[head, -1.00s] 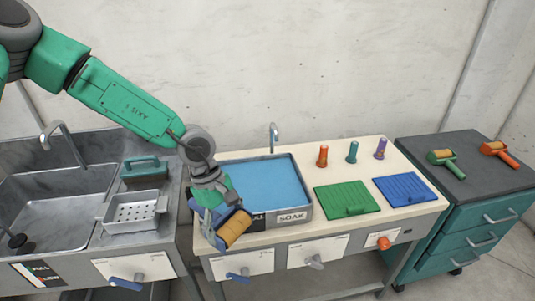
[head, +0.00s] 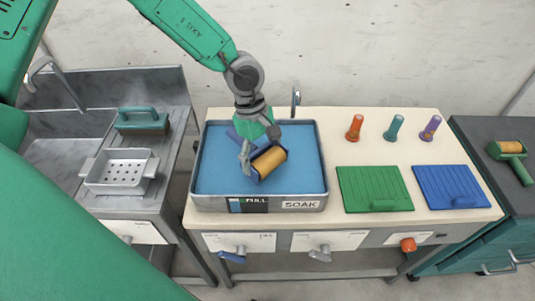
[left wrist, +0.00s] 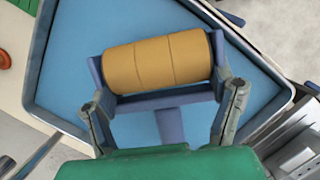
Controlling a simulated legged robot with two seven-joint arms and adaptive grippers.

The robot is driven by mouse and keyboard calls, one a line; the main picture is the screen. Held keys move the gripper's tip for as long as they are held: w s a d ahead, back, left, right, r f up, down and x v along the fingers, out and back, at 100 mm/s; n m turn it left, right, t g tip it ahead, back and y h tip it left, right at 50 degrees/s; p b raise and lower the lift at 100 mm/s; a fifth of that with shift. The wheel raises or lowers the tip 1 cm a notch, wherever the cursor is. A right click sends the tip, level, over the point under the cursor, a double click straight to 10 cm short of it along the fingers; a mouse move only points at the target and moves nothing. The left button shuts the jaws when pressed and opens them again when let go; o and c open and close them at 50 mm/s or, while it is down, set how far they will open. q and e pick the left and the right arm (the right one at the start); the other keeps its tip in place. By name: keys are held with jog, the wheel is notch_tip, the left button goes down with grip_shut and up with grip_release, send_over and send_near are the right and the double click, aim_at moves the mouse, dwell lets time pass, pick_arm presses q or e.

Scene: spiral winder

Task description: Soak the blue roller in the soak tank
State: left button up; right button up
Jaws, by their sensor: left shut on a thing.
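The blue roller (head: 268,162) has a blue frame and a tan cylinder. It also shows in the left wrist view (left wrist: 158,62). My left gripper (head: 258,152) is shut on the roller's blue frame, with its fingers on either side in the left wrist view (left wrist: 165,115). The roller is over the soak tank (head: 302,204), a metal-rimmed basin of blue liquid marked SOAK and FULL. I cannot tell whether the cylinder touches the liquid. My right gripper is not in view.
A green plate (head: 374,188) and a blue plate (head: 450,186) lie right of the tank. Orange (head: 354,128), teal (head: 393,128) and purple (head: 430,128) pegs stand behind them. A tap (head: 295,98) rises behind the tank.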

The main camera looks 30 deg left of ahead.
aim_at(266, 187)
pick_arm(q)
jog(key=f+b, duration=0.2)
jog(key=shift+w+a+f, duration=0.15)
jog(key=shift+a+f, duration=0.15)
jog(key=b+x, duration=0.1)
jog(key=b, duration=0.1)
jog(key=b+x, duration=0.2)
jog(key=shift+d+f, duration=0.25)
jog(key=shift+d, duration=0.05)
jog(key=shift+f, duration=0.35)
jog(key=shift+f+b, duration=0.4)
jog(key=shift+f, duration=0.25)
jog(key=shift+a+f, duration=0.5)
jog(key=shift+d+r, duration=0.15)
jog(key=shift+d, duration=0.35)
jog(key=shift+a, duration=0.15)
jog(key=shift+a, duration=0.3)
